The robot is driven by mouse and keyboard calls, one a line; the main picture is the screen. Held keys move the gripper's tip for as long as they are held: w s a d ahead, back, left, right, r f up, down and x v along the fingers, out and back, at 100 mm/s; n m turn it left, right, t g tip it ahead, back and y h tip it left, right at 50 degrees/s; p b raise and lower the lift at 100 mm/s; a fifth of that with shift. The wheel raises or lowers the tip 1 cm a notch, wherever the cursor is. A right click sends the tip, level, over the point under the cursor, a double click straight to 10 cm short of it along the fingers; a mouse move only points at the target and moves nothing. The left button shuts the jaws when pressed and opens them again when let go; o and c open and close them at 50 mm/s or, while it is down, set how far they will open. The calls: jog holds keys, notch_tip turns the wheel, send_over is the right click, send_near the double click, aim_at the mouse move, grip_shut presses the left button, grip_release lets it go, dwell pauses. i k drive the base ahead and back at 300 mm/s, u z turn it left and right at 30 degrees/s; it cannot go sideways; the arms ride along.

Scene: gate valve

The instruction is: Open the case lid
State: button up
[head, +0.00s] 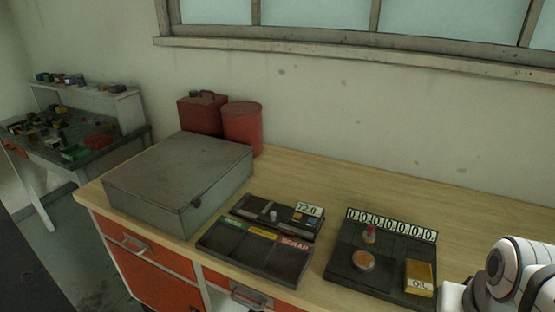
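The case (152,206) is a grey, worn, box-shaped metal case on the left part of the wooden bench top. Its flat lid (180,168) lies level on top and looks closed. A small dark catch or tab (197,203) shows at the lid's front right edge. My white arm shows at the lower right corner, far to the right of the case. My gripper's fingertips are not in view.
A red can (200,113) and a red canister (242,126) stand behind the case. A labelled dark tray (255,250) and a dark panel (352,285) with counter digits and an oil tin (419,279) lie to its right. The bench's back right (400,185) is clear.

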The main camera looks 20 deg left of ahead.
aim_at(171, 175)
jog(key=u, duration=0.95)
jog(key=k, duration=0.95)
jog(key=u, duration=0.4)
jog(key=i, duration=1)
jog(key=u, duration=0.05)
